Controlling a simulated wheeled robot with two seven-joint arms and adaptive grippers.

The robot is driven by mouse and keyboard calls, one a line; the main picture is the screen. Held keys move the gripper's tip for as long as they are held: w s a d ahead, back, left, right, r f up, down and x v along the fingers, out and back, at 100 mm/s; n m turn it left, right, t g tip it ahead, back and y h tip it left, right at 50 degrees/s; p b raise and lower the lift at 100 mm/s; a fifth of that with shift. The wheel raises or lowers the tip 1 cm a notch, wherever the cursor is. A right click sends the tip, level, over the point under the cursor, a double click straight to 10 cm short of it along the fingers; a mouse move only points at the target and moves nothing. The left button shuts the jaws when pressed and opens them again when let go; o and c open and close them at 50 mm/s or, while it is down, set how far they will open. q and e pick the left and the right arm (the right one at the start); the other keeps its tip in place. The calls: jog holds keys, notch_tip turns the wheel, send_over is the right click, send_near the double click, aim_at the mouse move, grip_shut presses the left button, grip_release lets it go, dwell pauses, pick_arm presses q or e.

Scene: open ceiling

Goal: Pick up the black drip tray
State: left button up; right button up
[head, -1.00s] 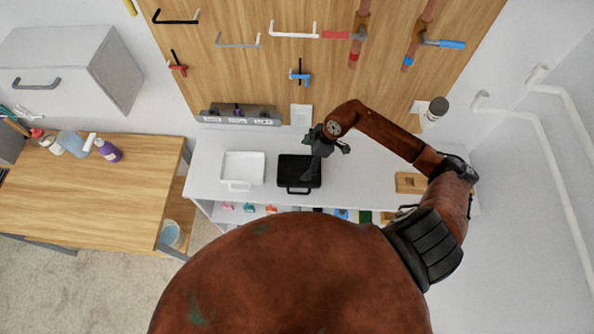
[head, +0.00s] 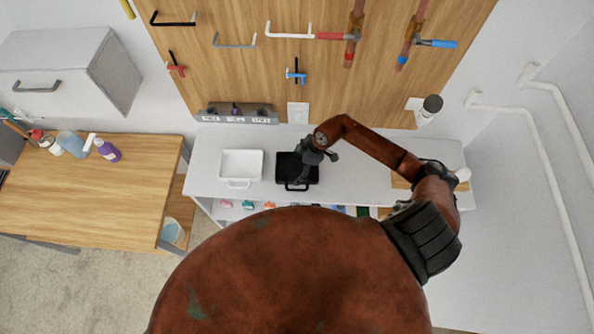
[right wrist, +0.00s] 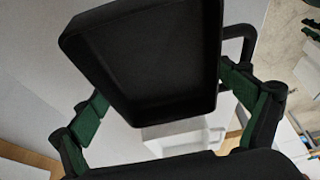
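The black drip tray (head: 284,167) sits on the white counter, its handle toward me, right of a white tray (head: 230,163). My right gripper (head: 300,176) is over the black tray and covers part of it in the head view. In the right wrist view the black tray (right wrist: 150,55) fills the upper middle, its handle on the right. The fingers of my right gripper (right wrist: 168,102) are spread wide there, with a gap at the left finger; I cannot tell whether the right finger touches the tray. My left gripper is not in view.
The white counter (head: 207,180) has free room right of the black tray. A grey holder (head: 237,115) stands at the back under a wooden tool board (head: 240,65). A wooden table (head: 85,195) with bottles stands at the left. Small items lie on a shelf below the counter.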

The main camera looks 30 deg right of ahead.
jog(key=c, duration=0.6)
jog(key=shift+c, duration=0.2)
jog(key=shift+w+r, duration=0.1)
jog(key=shift+r, duration=0.45)
notch_tip(320, 180, up, 2)
jog(key=shift+r, duration=0.2)
jog(key=s+a+r+b, duration=0.4)
jog(key=s+a+r, duration=0.2)
jog(key=s+r, duration=0.55)
jog(key=m+b, duration=0.1)
jog(key=b, duration=1.2)
send_over(297, 170)
jog(key=a, duration=0.5)
notch_tip(297, 170, down, 3)
jog(key=shift+w, duration=0.15)
